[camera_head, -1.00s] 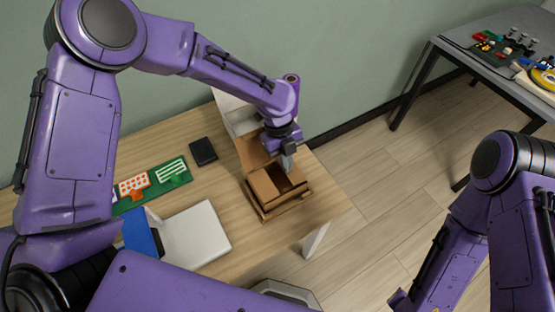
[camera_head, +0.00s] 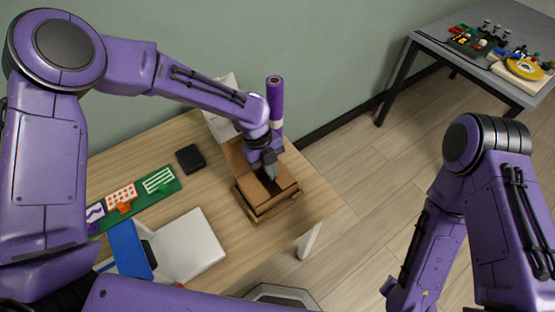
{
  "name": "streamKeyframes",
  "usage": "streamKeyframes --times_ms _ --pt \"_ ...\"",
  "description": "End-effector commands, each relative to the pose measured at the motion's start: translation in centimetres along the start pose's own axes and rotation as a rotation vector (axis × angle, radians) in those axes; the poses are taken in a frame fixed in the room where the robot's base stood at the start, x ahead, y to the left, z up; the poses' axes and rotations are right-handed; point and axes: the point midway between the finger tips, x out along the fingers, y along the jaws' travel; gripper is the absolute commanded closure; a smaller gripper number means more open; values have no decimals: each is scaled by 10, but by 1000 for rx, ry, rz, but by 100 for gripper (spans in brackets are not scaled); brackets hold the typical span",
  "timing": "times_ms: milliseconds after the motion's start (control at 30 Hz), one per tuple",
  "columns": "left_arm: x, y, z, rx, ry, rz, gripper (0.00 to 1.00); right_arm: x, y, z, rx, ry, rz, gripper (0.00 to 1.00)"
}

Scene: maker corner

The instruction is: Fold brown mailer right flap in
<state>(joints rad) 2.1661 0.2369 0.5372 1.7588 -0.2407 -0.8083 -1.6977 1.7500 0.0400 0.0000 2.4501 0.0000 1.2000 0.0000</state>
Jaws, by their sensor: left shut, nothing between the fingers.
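The brown mailer (camera_head: 251,205) is an open cardboard box near the right end of the wooden table. Its lid (camera_head: 236,157) stands up at the back left side. A brown flap (camera_head: 284,185) lies nearly level over the right part of the opening. A dark gap shows beside my gripper. My left gripper (camera_head: 271,178) points down at the box's opening, with its fingers shut and empty. Its tips are at or just over the flap's edge; I cannot tell if they touch it. My right arm is at the right, with its gripper out of view.
A white box (camera_head: 220,128) stands behind the mailer. A black square pad (camera_head: 189,158), a green board (camera_head: 155,187) with cards, a white box (camera_head: 192,246) and a blue item (camera_head: 128,250) lie to the left. A grey table (camera_head: 510,22) with tools stands far right.

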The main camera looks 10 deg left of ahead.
Motion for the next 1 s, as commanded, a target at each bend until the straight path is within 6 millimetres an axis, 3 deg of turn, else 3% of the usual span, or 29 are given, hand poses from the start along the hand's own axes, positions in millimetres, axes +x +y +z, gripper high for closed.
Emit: streamKeyframes --times_ms 633,867,900,1000 --pt "-10 -16 -2 -1 0 0 100 -11 1 -4 0 0 0 72" --pt "-59 -19 -15 -6 -1 -4 100 -56 5 -23 0 0 0 72" --pt "-58 -15 -10 -7 -3 -7 100 -41 3 -17 0 1 -1 72" --pt "-84 -9 -9 -7 -4 -9 100 -30 3 -12 0 0 0 72"
